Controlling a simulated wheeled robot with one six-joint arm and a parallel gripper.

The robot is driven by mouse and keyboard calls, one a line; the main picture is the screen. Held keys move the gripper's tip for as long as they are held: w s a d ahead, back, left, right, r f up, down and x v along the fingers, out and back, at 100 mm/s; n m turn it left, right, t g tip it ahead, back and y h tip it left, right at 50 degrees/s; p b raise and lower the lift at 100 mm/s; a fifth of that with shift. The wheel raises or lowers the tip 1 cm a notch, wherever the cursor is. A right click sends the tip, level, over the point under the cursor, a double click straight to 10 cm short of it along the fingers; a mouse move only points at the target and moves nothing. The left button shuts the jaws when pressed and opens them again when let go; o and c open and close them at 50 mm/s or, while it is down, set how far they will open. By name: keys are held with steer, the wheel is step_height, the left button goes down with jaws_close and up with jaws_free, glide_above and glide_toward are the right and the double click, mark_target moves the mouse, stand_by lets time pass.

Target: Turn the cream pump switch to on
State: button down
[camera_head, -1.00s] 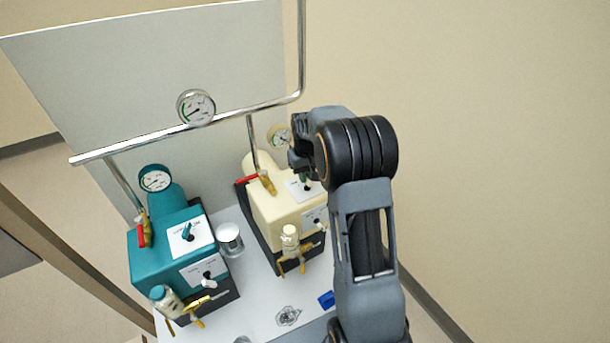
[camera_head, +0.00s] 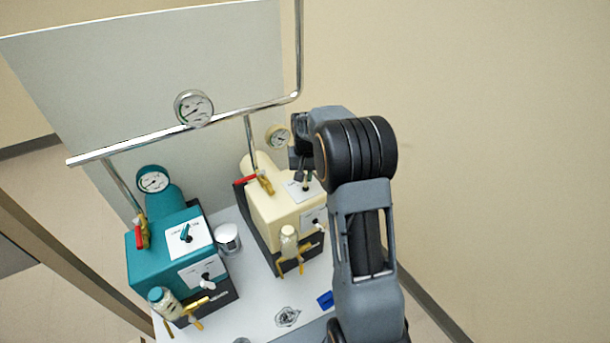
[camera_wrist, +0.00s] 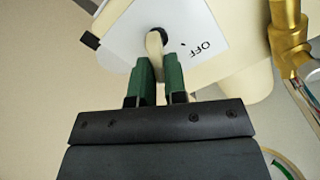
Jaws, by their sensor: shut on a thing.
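The cream pump (camera_head: 275,216) stands on the white bench, on the right of two pumps. Its upper switch plate (camera_head: 296,194) is partly hidden by my gripper. In the wrist view the white plate (camera_wrist: 196,30) carries a cream switch lever (camera_wrist: 153,42) on a dark pivot, with "OFF" printed to the right of it. My gripper (camera_wrist: 159,68) has its green fingertips on either side of the lever and is shut on it. In the head view my gripper (camera_head: 306,181) is at the pump's top, mostly hidden behind my wrist.
The teal pump (camera_head: 160,250) stands to the left with its own switches. A pipe (camera_head: 245,112) with a gauge (camera_head: 193,108) crosses above. A brass valve (camera_head: 264,182) with a red handle is close to my gripper. A metal cylinder (camera_head: 228,238) stands between the pumps.

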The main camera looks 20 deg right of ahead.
mark_target(306, 177)
steer(key=c, duration=1.2)
jaws_free()
steer(key=shift+o, duration=0.2)
step_height(306, 177, up, 14)
steer(key=shift+f, duration=0.1)
